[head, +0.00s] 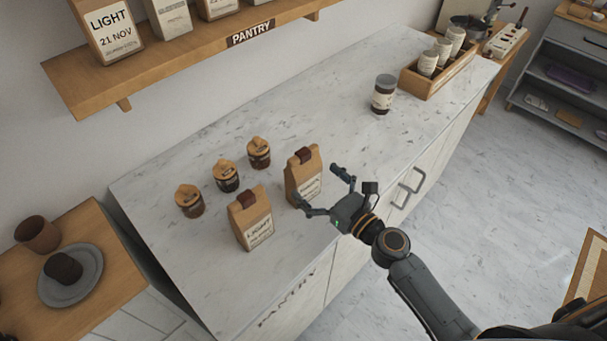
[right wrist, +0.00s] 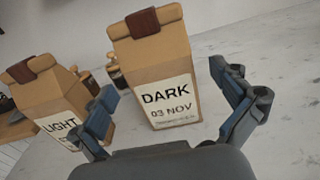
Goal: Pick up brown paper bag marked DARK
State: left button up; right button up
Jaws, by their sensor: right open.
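The brown paper bag marked DARK (head: 304,174) stands upright on the marble counter in the head view, with a dark brown clip on its folded top. In the right wrist view the DARK bag (right wrist: 160,75) shows its label "DARK 03 NOV" ahead of the fingers. My right gripper (head: 320,191) is open and empty, close in front of the bag, its fingertips pointing toward it. In the right wrist view my gripper's fingers (right wrist: 170,108) are spread, one to each side of the bag's lower part. My left gripper is not in view.
A similar bag marked LIGHT (head: 251,218) stands close to the left of the DARK bag. Several small jars (head: 226,176) stand behind them. A dark-lidded jar (head: 383,94) and a wooden crate (head: 408,82) are farther along the counter (head: 320,110). A pantry shelf (head: 180,52) hangs above.

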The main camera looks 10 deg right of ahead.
aim_at(311, 178)
jog(key=x, duration=0.4)
jog(key=shift+w+a+p, duration=0.15)
jog(key=shift+p, duration=0.2)
jog(key=shift+c, duration=1.1)
jog(key=c, duration=1.1)
jog(key=shift+c, duration=0.2)
